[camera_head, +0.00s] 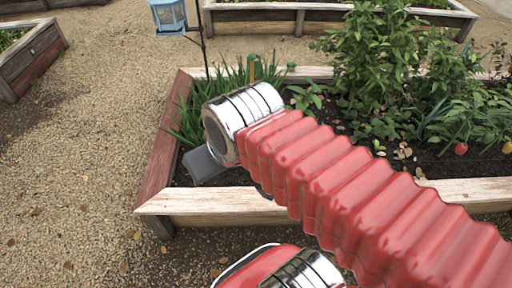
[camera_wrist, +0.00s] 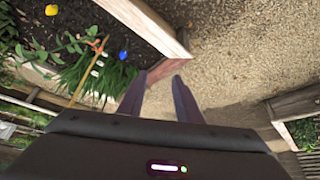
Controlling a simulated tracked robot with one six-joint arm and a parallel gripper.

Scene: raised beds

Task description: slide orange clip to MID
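In the wrist view an orange clip (camera_wrist: 96,45) shows small near the upper end of a thin tan stake (camera_wrist: 78,92) beside the green leaves of the raised bed. Pale marks lie beside the stake; no MID label can be read. My gripper (camera_wrist: 158,88) is open, its two dark fingers apart with nothing between them. The clip is off to the left of the fingers and not touched. In the head view a dark grey part of my gripper (camera_head: 204,164) shows over the bed's left front corner. I cannot make out the clip there.
The wooden raised bed (camera_head: 160,140) holds grassy leaves (camera_head: 190,108) and leafy plants (camera_head: 375,60). A blue ball (camera_wrist: 123,55) and a yellow one (camera_wrist: 51,10) show in the wrist view. Gravel (camera_head: 80,150) is clear at left.

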